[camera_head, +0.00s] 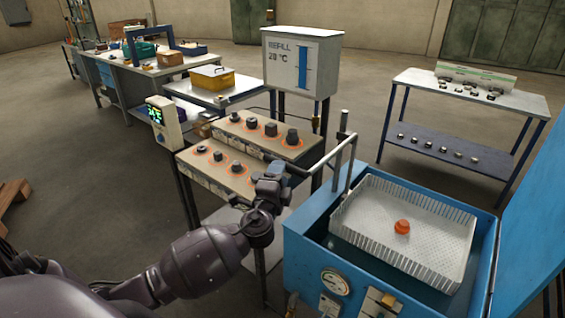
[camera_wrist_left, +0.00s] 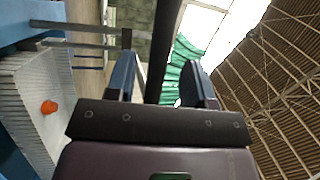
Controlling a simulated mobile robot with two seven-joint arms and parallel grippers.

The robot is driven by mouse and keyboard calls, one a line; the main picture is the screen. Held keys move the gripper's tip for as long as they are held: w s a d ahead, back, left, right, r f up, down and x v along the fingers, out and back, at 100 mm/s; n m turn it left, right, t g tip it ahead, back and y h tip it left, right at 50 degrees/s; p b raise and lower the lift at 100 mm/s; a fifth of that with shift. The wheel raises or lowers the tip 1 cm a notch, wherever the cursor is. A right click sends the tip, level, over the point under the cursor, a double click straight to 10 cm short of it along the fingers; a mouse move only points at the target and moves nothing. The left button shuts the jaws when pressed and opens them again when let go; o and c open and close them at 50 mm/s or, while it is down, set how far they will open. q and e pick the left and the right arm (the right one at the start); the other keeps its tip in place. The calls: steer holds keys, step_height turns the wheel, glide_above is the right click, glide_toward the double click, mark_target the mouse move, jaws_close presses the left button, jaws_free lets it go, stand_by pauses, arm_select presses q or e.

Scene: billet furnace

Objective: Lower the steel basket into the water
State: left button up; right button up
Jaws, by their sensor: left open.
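The steel basket (camera_head: 375,232), pale and perforated with slatted sides, sits at the top of the blue tank (camera_head: 330,262). One orange, glowing billet (camera_head: 402,227) lies in it. Dark water (camera_head: 345,250) shows in the tank below the basket's near edge. A grey bar handle (camera_head: 338,150) rises at the basket's left. My left gripper (camera_head: 272,182) is at the handle's left end, open. In the left wrist view a dark bar (camera_wrist_left: 167,45) runs between the spread fingers (camera_wrist_left: 162,85); I cannot tell whether they touch it. The basket and billet also show there. My right gripper is not visible.
A rack with several dark billets on orange-glowing spots (camera_head: 232,165) stands just left of my gripper. A refill box (camera_head: 302,62) stands behind it. A shelf table (camera_head: 475,95) is at the back right. The tank's raised blue lid (camera_head: 535,220) stands at the right.

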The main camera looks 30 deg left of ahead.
arm_select(q)
steer(key=shift+x, duration=2.2)
jaws_close()
